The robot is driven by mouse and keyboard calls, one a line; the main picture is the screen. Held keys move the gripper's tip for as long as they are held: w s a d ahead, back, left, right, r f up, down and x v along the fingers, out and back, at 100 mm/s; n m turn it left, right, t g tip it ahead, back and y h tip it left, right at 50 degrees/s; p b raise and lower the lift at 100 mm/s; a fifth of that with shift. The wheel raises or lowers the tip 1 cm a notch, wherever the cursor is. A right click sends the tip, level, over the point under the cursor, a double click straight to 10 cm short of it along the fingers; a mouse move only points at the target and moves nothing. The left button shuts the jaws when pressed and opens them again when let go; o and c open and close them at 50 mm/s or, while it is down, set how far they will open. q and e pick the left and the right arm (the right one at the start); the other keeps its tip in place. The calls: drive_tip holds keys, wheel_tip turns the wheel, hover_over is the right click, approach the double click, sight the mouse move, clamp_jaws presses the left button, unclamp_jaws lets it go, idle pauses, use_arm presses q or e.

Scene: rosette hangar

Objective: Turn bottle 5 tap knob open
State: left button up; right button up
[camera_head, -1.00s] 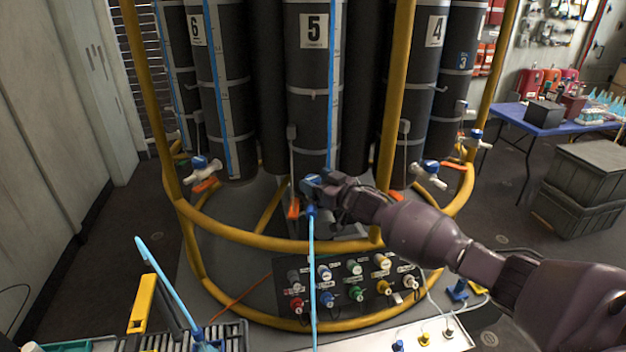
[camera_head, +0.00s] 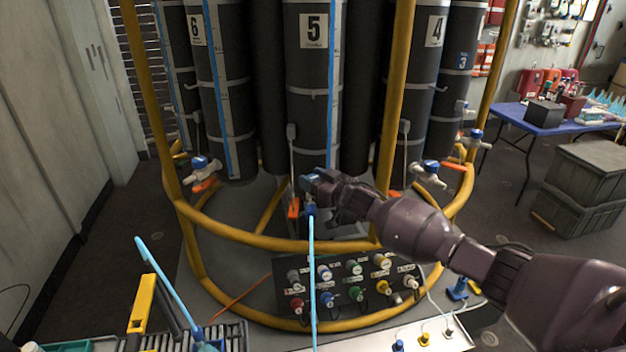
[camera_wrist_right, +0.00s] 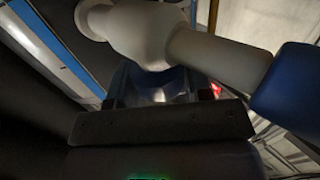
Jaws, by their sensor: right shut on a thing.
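Bottle 5 (camera_head: 314,110) stands upright in the middle of the head view, a dark cylinder with a "5" label and a blue strip. My right gripper (camera_head: 318,180) is at the tap below it, shut on the blue tap knob (camera_head: 308,181). In the right wrist view the white tap body (camera_wrist_right: 150,32) and its pipe cross just beyond the fingers (camera_wrist_right: 160,90), with a blue end piece (camera_wrist_right: 288,88) at right. The knob between the fingers is mostly hidden. A light-blue tube (camera_head: 313,270) hangs down from the tap's outlet. My left gripper is not in view.
A yellow tubular frame (camera_head: 240,239) rings the bottles, with an upright (camera_head: 394,110) close to my right arm. Neighbouring taps (camera_head: 202,167) and (camera_head: 430,172) sit either side. A connector panel (camera_head: 345,285) stands below. Another blue tube (camera_head: 168,280) rises at lower left.

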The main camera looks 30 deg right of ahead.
drive_tip(key=shift+r+y, duration=0.1)
drive_tip(key=shift+y, duration=0.2)
drive_tip(key=shift+n+y, duration=0.3)
drive_tip(key=shift+n, duration=0.1)
drive_tip(key=shift+n+g+y, duration=0.6)
drive_tip(key=shift+y, duration=0.3)
drive_tip(key=shift+n+g+y+b, duration=0.5)
drive_tip(key=shift+n+y, duration=0.1)
drive_tip(key=shift+y, duration=0.2)
drive_tip(key=shift+n+g+y+b, duration=0.4)
drive_tip(key=shift+n+g+y, duration=0.2)
drive_tip(key=shift+y, duration=0.1)
drive_tip(key=o, duration=0.9)
